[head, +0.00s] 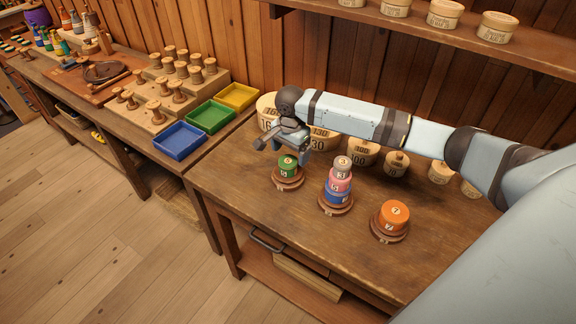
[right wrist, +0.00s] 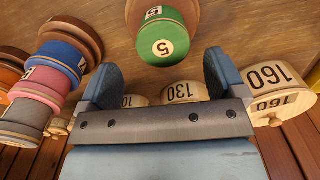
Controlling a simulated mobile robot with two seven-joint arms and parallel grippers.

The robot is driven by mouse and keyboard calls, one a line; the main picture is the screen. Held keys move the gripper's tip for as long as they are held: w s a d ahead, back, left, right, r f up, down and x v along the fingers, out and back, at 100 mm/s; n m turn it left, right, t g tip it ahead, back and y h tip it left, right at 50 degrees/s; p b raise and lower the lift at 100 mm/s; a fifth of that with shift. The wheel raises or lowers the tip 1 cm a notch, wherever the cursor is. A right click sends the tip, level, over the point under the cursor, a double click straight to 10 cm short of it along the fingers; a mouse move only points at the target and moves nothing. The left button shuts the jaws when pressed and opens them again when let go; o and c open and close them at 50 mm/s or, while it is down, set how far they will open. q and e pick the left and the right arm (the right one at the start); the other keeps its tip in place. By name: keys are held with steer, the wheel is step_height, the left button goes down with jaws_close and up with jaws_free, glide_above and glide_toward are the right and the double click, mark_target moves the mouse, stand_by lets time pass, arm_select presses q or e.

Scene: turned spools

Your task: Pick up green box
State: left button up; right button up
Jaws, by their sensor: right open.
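A shallow open green box (head: 209,117) sits between a blue and a yellow one on the bench at the left in the head view; it looks empty. A green spool (head: 288,166) marked 5 sits on a round wooden base on the nearer table. It also shows at the top of the right wrist view (right wrist: 166,42). My right gripper (head: 284,150) is open and empty just above and behind the green spool, apart from the green box. Its two fingers (right wrist: 162,75) show spread in the right wrist view. My left gripper is out of view.
A blue box (head: 180,141) and a yellow box (head: 237,97) flank the green one. A stack of spools (head: 340,180) and an orange spool (head: 394,215) stand on the nearer table. Numbered round wooden boxes line its back. A shelf (head: 440,40) hangs above.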

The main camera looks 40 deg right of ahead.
mark_target(289, 160)
steer(key=shift+w+a+f, duration=0.1)
steer(key=shift+f, duration=1.3)
steer(key=shift+w+a+f, duration=0.1)
steer(key=shift+f, duration=1.25)
steer(key=shift+s, duration=0.1)
steer(key=c, duration=1)
